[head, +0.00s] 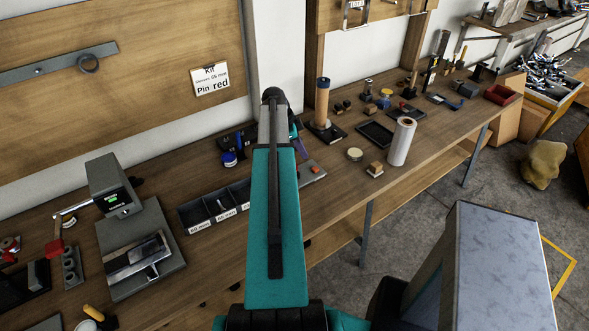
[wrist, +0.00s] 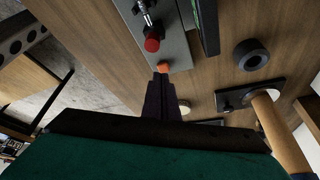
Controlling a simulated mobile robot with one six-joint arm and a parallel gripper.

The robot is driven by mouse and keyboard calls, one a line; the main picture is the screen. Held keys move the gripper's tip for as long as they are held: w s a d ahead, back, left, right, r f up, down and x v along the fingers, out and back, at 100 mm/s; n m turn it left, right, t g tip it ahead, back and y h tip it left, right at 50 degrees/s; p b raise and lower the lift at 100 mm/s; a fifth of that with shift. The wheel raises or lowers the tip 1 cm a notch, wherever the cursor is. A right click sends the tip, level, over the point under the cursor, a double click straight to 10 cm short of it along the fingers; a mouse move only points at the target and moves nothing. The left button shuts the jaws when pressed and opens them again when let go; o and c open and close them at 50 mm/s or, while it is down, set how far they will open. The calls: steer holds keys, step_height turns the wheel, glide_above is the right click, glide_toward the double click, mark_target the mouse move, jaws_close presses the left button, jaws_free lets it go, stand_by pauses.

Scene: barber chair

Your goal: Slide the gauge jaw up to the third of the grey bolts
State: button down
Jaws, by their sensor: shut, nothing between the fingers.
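In the wrist view my gripper (wrist: 162,78) is shut and empty, its dark fingers together. Its tips lie close to a small orange block (wrist: 163,67) at the end of a grey plate (wrist: 174,38); I cannot tell whether they touch. A red knob (wrist: 152,45) and a silver part (wrist: 146,14) sit on that plate. I cannot tell which part is the gauge jaw. The grey bolts cannot be made out for certain; small pieces lie in the labelled black bins (head: 208,209).
A grey device with a green display (head: 114,190) stands on the bench at left. A wooden-handled upright tool (head: 323,103), a white roll (head: 401,141) and a black tray (head: 374,134) stand right of my arm. In the wrist view a black ring (wrist: 251,55) lies right of the plate.

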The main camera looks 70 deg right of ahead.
step_height(320, 180, up, 3)
steer(key=shift+r+p, duration=0.1)
steer(key=shift+p, duration=0.4)
stand_by(0.4)
